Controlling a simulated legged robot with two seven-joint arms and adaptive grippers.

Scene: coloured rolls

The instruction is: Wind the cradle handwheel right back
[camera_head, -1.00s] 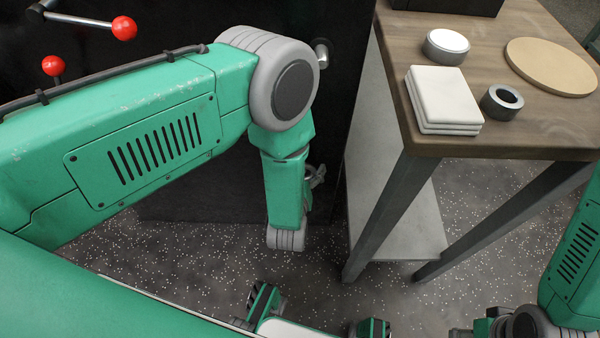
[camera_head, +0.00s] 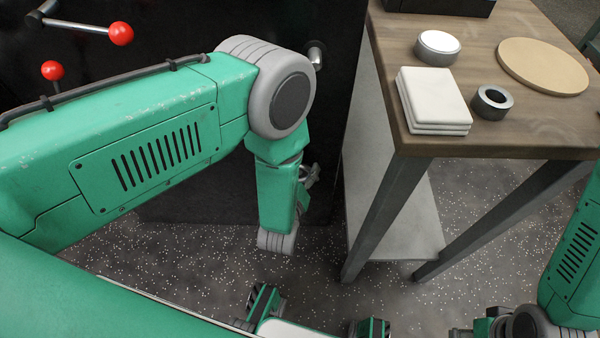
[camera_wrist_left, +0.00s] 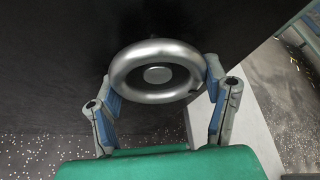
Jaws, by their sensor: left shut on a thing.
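The handwheel (camera_wrist_left: 190,88) is a silver ring with a round hub, on a dark face in the left wrist view. My left gripper (camera_wrist_left: 160,88) has one finger at each side of the ring and is shut on the rim. In the head view only a small grey part of my left gripper (camera_head: 309,174) shows beside my green wrist link, low against the dark cabinet. The wheel cannot be made out there. My right arm comes in at the lower right edge, and its gripper is not clearly in view.
A dark cabinet (camera_head: 330,120) stands behind my left arm, with red-knobbed levers (camera_head: 121,34) at the upper left. A wooden-topped table (camera_head: 520,125) on the right bears white stacked pads (camera_head: 433,98), a dark ring (camera_head: 492,101), a white-topped roll (camera_head: 438,46) and a tan disc (camera_head: 543,65).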

